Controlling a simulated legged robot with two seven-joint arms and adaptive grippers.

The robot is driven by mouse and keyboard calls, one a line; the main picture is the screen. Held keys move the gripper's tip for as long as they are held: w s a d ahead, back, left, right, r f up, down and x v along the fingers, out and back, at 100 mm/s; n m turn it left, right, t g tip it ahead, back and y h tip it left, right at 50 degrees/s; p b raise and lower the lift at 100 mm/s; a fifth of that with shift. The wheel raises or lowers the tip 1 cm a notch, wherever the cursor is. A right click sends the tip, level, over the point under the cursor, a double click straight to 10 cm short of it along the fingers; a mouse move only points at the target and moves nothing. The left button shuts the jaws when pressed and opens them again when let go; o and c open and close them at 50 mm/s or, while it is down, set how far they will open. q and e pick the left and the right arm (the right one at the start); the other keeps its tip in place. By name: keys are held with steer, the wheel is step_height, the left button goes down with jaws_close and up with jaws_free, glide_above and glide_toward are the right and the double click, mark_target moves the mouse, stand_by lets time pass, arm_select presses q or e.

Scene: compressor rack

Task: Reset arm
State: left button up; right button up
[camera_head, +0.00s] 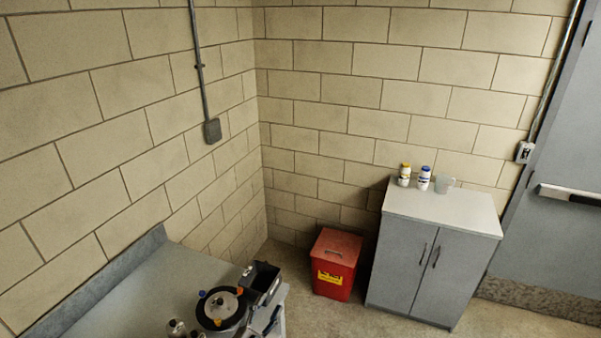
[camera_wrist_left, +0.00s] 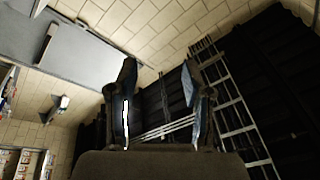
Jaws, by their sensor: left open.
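My left gripper (camera_wrist_left: 160,75) shows in the left wrist view with its two dark fingers apart. I see nothing held between them. Beyond the fingers are dark panels and a light metal ladder-like frame (camera_wrist_left: 235,115), apart from the gripper as far as I can tell. In the head view I cannot clearly make out the left gripper among the dark shapes at the bottom. My right gripper is not in view.
A counter (camera_head: 125,285) at the lower left bears a round lidded pot (camera_head: 221,308) and a dark open bin (camera_head: 262,283). A grey door (camera_head: 560,200) is at right.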

arm_select(q)
steer(key=s+a+f+n+g+y, duration=0.3)
steer(key=s+a+f+n+y, duration=0.2)
steer(key=a+f, duration=0.15)
steer(key=s+a+f+n+g+y, duration=0.3)
steer(key=s+a+f+n+y, duration=0.25)
steer(key=f, duration=0.25)
steer(key=s+f+n+g+h, duration=0.1)
steer(key=s+f+g, duration=0.4)
steer(key=s, duration=0.6)
steer(key=s+f+n+g+h, duration=0.1)
steer(key=s+f+g, duration=0.35)
steer(key=s, duration=0.55)
step_height(320, 180, down, 30)
steer(key=s+g+b, duration=0.1)
steer(key=s+b, duration=0.1)
steer(key=s+a+f, duration=0.2)
steer(key=s+f, duration=0.6)
steer(key=s+a+f+g+b, duration=0.1)
steer(key=s+a+f, duration=0.1)
steer(key=s+f, duration=0.6)
steer(key=shift+s+m+y, duration=0.35)
steer(key=shift+s, duration=0.35)
